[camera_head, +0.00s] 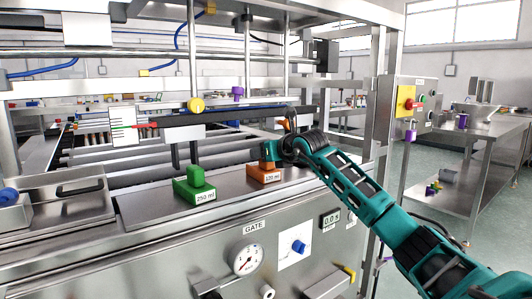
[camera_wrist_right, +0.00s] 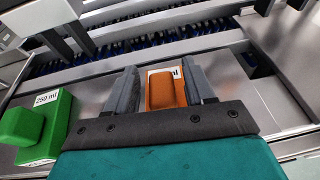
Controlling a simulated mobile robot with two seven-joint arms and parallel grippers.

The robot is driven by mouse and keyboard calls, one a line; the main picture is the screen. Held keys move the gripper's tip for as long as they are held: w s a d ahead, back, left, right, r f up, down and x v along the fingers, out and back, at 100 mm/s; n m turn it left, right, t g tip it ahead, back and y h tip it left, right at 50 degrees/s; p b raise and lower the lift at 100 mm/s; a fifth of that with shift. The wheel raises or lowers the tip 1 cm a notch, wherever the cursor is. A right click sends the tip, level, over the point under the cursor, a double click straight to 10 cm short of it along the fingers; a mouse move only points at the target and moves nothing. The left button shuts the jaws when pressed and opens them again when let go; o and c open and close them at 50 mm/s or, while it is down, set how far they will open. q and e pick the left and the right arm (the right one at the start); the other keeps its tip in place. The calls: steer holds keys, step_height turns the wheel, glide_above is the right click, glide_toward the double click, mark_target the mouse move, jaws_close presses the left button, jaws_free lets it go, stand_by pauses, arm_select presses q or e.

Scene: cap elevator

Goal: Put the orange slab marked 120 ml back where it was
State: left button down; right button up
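The orange slab (camera_head: 265,175) marked 120 ml is on the steel top of the machine, right of the green 250 ml slab. My right gripper (camera_head: 270,153) is over it, reaching in from the right. In the right wrist view, the orange slab's raised block (camera_wrist_right: 166,92) lies between the two fingers of my right gripper (camera_wrist_right: 163,85). Part of its white label shows beyond the block. I cannot tell whether the fingers press on the block or stand just clear of it. My left gripper is not in view.
The green slab (camera_head: 195,187) marked 250 ml stands on the same steel top, left of my right gripper; it also shows in the right wrist view (camera_wrist_right: 42,125). Rollers lie behind the top, under a dark horizontal bar (camera_head: 235,116). A frame post (camera_head: 382,110) stands at the right.

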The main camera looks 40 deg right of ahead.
steer(key=shift+o, duration=0.7)
steer(key=shift+s, duration=0.1)
steer(key=b+v, duration=0.4)
steer(key=v, duration=0.8)
steer(key=shift+s+r, duration=0.2)
steer(key=shift+s, duration=0.1)
steer(key=shift+a, duration=0.1)
